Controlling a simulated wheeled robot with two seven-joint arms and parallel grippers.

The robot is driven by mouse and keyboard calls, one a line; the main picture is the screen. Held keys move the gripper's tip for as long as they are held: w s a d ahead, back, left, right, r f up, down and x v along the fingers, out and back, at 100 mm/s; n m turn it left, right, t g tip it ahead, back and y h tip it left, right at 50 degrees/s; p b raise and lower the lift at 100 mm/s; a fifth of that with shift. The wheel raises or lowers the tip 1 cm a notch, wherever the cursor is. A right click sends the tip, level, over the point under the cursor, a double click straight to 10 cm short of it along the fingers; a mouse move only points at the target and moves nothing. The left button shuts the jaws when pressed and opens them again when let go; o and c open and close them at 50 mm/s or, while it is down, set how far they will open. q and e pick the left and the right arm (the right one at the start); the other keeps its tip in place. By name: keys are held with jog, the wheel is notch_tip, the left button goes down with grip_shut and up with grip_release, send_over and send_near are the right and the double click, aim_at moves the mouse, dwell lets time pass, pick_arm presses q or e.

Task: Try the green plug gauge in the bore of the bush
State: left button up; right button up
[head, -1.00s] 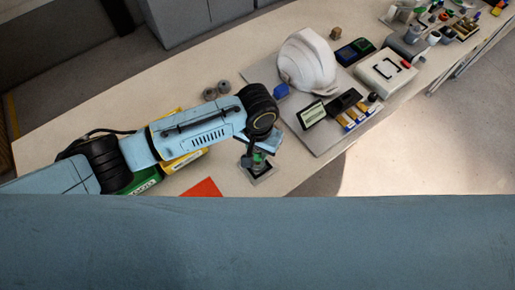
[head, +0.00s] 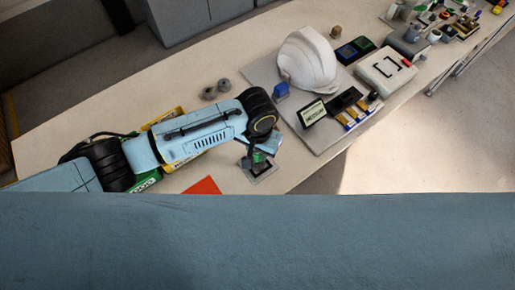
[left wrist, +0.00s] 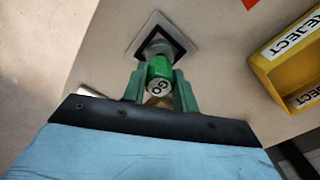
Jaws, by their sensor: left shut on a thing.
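My left gripper (left wrist: 160,90) is shut on the green plug gauge (left wrist: 158,70), which has GO on its end. In the left wrist view, the gauge lines up with the grey bush (left wrist: 157,46), which stands on a black square with a pale border (left wrist: 178,28). The gauge's far end is hidden, so I cannot tell whether it is in the bore or just above it. In the head view, the left gripper (head: 257,152) points down over the same plate (head: 265,176), with a little green showing. My right gripper is not in view.
A yellow REJECT bin (left wrist: 270,78) is at the right in the wrist view. In the head view, a red card (head: 204,186) lies near the plate, and two grey rings (head: 215,90) lie behind the arm. A white helmet shell (head: 307,60) and a display (head: 312,112) stand to the right.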

pick_arm(q)
jog(key=shift+p, duration=0.8)
dwell(1.2)
jog(key=shift+f+b, duration=0.45)
jog(key=shift+f, duration=0.6)
dwell(1.2)
jog(key=shift+r, duration=0.15)
dwell(0.8)
jog(key=shift+r+p, duration=2.9)
jog(key=shift+p, duration=0.75)
